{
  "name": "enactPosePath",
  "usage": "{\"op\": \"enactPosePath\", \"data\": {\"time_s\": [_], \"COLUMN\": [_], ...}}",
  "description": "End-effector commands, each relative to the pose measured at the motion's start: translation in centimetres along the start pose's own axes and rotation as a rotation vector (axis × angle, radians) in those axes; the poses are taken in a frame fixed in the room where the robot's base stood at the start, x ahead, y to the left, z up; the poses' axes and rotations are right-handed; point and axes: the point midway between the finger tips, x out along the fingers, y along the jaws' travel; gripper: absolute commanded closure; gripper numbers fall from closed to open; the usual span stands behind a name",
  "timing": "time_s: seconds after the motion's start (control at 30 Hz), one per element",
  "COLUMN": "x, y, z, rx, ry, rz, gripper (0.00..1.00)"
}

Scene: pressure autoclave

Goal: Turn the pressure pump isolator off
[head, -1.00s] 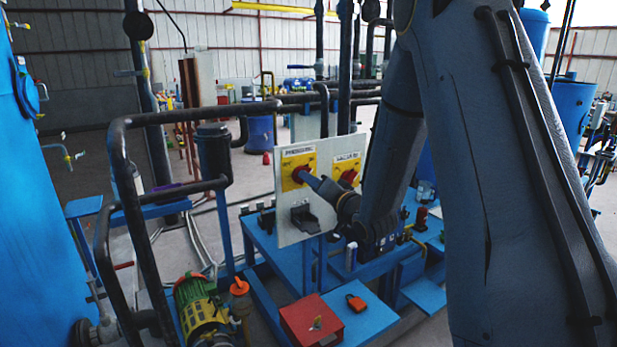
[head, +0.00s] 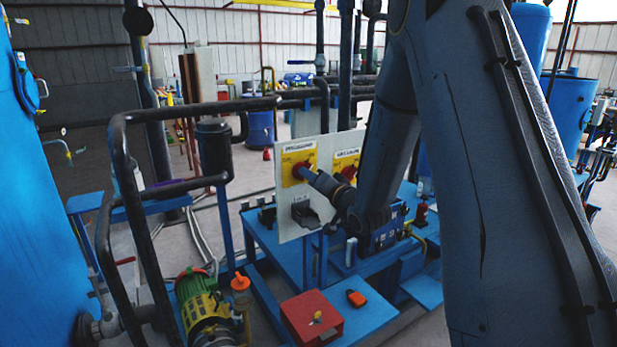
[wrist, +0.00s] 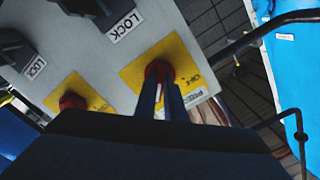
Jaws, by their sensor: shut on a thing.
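The pressure pump isolator (head: 299,169) is a red rotary knob on a yellow plate, at the left of a white upright panel (head: 291,231). It also shows in the wrist view (wrist: 158,69), its plate labelled in part "PRE". My gripper (head: 308,175) reaches it from the right. In the wrist view my gripper's two blue fingers (wrist: 163,90) are shut on the red knob, and their tips cover part of it. The knob's exact angle is hard to read behind the fingers.
A second red knob on a yellow plate (head: 347,172), the vacuum one, sits just right on the same panel. Black lock brackets (head: 304,214) are below. Black pipe rails (head: 122,190) stand left. A red box (head: 312,318) lies on the blue frame in front.

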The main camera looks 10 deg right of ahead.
Motion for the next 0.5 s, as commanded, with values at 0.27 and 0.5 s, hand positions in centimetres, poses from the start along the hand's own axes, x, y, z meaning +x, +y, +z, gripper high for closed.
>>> {"op": "enactPosePath", "data": {"time_s": [0.27,0.5], "x": [0.06,0.06], "y": [0.12,0.13], "z": [0.10,0.15], "rx": [-0.150,-0.368], "ry": [0.000,0.001], "rz": [-0.001,-0.001], "gripper": [1.00,1.00]}}
